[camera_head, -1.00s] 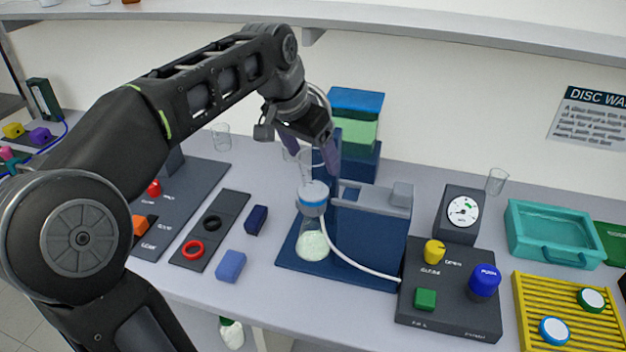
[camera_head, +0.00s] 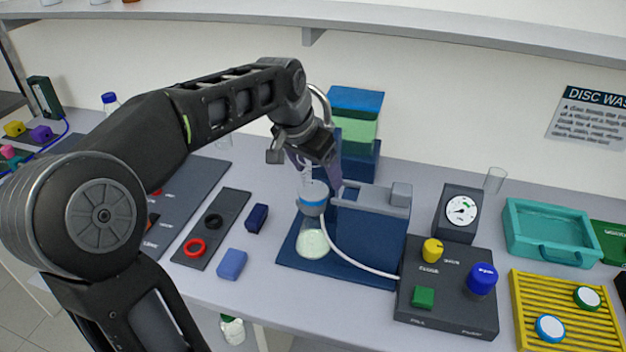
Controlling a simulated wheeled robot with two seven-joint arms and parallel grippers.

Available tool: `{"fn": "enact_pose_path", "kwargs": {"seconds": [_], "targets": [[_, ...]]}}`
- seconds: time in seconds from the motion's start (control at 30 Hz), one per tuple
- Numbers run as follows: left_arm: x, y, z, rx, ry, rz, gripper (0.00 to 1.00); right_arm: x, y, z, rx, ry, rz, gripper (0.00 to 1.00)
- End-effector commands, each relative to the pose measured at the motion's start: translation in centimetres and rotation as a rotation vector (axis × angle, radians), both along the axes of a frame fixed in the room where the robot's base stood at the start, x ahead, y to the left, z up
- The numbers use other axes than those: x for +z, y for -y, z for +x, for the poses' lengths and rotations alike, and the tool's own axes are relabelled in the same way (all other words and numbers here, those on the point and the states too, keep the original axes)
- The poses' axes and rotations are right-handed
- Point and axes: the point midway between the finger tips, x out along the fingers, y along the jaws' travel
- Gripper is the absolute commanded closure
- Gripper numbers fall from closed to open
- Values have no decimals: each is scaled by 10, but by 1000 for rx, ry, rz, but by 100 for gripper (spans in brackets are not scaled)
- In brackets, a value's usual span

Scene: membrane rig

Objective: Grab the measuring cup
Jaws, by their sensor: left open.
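My left gripper (camera_head: 316,174) is open and points down over the top of the filter flask (camera_head: 314,240). Its purple-grey fingers are either side of a clear cup-like piece (camera_head: 306,177) above the flask's white and blue collar (camera_head: 313,195). I cannot tell whether they touch it. A clear cup (camera_head: 495,179) stands at the back right, behind the gauge box. Another clear cup (camera_head: 223,140) at the back left is mostly hidden by my left arm. I cannot tell which clear vessel is the measuring cup. My right gripper is out of view.
The flask stands on a blue rig base (camera_head: 350,275) with a white hose. A control box (camera_head: 450,300) with knobs, a gauge box (camera_head: 460,212), a teal tray (camera_head: 548,225) and a yellow rack (camera_head: 550,300) are to the right. A dark strip with rings (camera_head: 212,230) lies left.

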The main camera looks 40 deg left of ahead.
Motion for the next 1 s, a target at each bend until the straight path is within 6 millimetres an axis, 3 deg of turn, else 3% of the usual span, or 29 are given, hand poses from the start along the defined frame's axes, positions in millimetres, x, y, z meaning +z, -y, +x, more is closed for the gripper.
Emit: {"fn": "enact_pose_path", "kwargs": {"seconds": [0.07,0.83,1.0], "targets": [[0,0,0,0,0,0,24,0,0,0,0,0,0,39],[0,0,0,0,0,0,87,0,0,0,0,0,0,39],[0,0,0,0,0,0,88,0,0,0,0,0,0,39]]}}
